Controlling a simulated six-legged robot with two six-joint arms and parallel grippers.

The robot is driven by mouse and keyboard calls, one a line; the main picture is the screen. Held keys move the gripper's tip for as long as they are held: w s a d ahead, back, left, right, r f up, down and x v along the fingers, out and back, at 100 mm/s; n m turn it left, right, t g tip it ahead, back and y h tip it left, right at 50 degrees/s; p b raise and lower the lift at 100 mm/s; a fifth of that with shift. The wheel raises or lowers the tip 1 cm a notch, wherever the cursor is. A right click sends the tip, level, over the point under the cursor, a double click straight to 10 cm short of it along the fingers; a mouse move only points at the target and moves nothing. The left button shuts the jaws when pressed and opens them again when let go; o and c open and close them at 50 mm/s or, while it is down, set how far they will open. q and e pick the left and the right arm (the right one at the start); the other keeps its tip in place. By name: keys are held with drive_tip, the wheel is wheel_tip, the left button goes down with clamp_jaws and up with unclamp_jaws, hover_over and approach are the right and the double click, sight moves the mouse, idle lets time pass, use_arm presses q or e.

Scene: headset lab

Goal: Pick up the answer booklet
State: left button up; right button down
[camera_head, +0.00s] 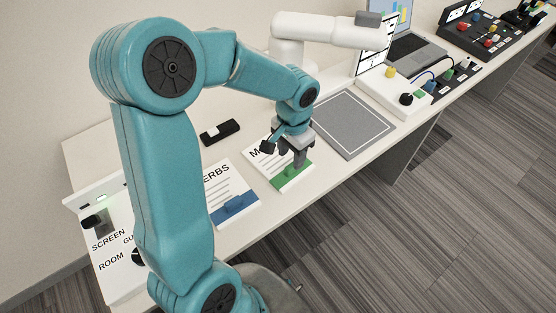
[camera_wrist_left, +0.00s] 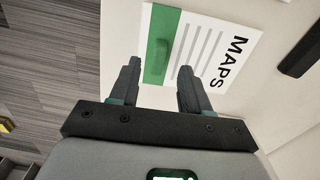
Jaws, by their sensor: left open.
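A white booklet with a green band, marked MAPS in the wrist view (camera_wrist_left: 212,50), lies on the table under my left gripper. In the head view this MAPS booklet (camera_head: 257,161) is partly hidden by the gripper. A second white booklet (camera_head: 221,180) with a blue band and a word ending in ERBS lies to its left, partly behind my arm. Neither is visibly labelled as the answer booklet. My left gripper (camera_head: 287,158) is open; in the wrist view its fingers (camera_wrist_left: 160,70) point at the green band with nothing seen held. Contact is unclear. My right gripper is out of view.
A black item (camera_head: 220,132) lies behind the booklets. A grey mat (camera_head: 352,124) lies to their right, with a white arm-like device (camera_head: 330,29) behind. A panel (camera_head: 113,240) marked SCREEN and ROOM stands at the left. A laptop (camera_head: 413,48) and control boxes stand further right.

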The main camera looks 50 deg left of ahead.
sight(292, 164)
use_arm(q)
drive_tip(key=shift+f, duration=0.4)
drive_tip(key=f, duration=0.4)
drive_tip(key=shift+w+d, duration=0.1)
drive_tip(key=shift+w, duration=0.2)
drive_tip(key=shift+s+f, duration=0.1)
drive_tip(key=shift+f, duration=0.2)
clamp_jaws()
drive_tip(key=shift+r, duration=0.15)
